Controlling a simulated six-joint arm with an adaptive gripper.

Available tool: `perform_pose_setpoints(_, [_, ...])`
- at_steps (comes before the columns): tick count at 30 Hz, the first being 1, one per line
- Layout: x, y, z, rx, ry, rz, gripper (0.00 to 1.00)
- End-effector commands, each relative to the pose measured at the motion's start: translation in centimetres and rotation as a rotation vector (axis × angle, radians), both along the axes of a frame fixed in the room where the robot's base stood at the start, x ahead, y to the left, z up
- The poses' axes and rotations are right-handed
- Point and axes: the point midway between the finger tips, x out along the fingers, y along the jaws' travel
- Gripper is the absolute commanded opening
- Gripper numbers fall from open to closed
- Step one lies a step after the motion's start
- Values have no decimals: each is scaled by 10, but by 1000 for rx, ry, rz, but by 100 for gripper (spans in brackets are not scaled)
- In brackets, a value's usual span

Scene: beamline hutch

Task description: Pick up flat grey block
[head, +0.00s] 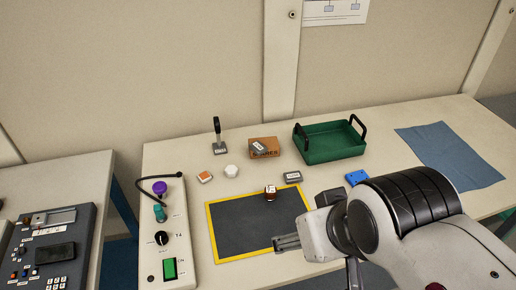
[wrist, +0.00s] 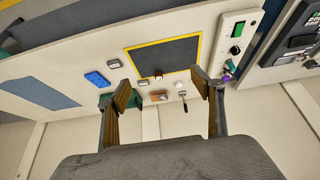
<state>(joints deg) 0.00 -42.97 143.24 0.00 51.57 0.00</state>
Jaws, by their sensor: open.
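A flat grey block (head: 292,177) with a dark label lies on the table just beyond the mat's far right corner. In the wrist view a small grey block (wrist: 143,82) by the mat's corner looks like the same one. Another grey block (wrist: 115,63) lies beside the mat in the wrist view; I cannot make it out in the head view, where my arm covers that area. A third grey piece (head: 260,147) rests on the cardboard box. My gripper (head: 287,243) is over the near right part of the mat, open and empty; its spread fingers show in the wrist view (wrist: 163,85).
A yellow-edged dark mat (head: 235,238) bears a small brown-and-white block (head: 270,192).

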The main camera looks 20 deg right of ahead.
Motion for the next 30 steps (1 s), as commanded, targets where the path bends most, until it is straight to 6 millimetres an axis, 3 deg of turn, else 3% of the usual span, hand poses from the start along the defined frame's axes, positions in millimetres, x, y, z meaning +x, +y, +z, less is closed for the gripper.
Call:
perform_pose_setpoints(8, [5,3,2,8,-6,4,67])
perform_pose_setpoints(14, [31,15,9,45,-40,22,67])
perform_pose_setpoints(30, [166,68,42,207,-229,39,67])
